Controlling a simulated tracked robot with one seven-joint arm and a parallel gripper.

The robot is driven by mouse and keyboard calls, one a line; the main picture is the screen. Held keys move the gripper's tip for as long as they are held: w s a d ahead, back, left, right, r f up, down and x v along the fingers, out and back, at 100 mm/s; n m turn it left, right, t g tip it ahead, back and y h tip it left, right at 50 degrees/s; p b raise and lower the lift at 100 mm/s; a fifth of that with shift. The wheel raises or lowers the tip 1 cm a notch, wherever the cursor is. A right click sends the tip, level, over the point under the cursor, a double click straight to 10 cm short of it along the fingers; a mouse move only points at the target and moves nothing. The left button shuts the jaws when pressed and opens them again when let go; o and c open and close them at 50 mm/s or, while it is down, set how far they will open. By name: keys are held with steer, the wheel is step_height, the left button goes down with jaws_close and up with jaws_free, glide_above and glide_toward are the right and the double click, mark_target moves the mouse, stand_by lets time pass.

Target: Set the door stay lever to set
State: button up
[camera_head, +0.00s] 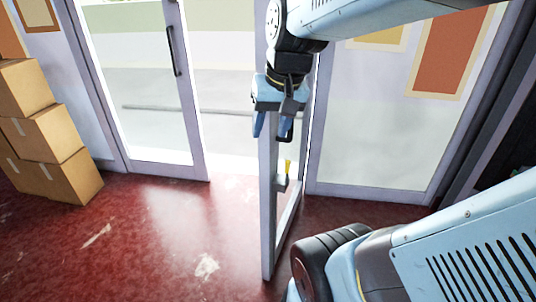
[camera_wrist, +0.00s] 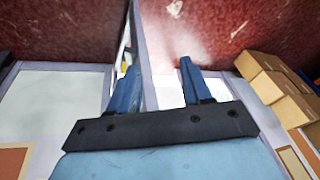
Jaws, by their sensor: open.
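The door stay lever (camera_head: 288,166) is a small yellow piece standing up from a grey bracket (camera_head: 282,183) on the lower part of the open glass door (camera_head: 267,215). A bit of yellow also shows beside the left finger in the wrist view (camera_wrist: 124,67), mostly hidden by that finger. My gripper (camera_head: 272,136) points down above the lever, apart from it. Its two blue fingers (camera_wrist: 158,65) are open, and I see nothing held between them. The frames are too small to read any set mark on the lever.
A closed glass door with a black handle (camera_head: 172,50) is at left, and a glass panel (camera_head: 385,140) at right. Stacked cardboard boxes (camera_head: 60,180) stand at far left. The red, scuffed floor (camera_head: 150,240) is clear left of the open door.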

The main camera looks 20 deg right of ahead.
steer(key=w+d+f+m+g+y, duration=0.35)
steer(key=w+f+m+y, duration=0.2)
steer(key=w+f, duration=0.2)
steer(key=m+t+y, duration=0.6)
steer(key=m+y, duration=0.1)
steer(key=m, duration=0.5)
glide_toward(287, 172)
steer(key=s+a+r, duration=0.4)
steer(key=a+r, duration=0.4)
steer(key=r, duration=0.1)
steer(key=s+d+f+m+t, duration=0.1)
steer(key=d+f+m+t, duration=0.65)
steer(key=d+f, duration=0.2)
steer(key=shift+h, duration=0.45)
steer(key=x, duration=1.3)
steer(key=shift+a+f, duration=0.2)
steer(key=shift+a, duration=0.15)
jaws_close()
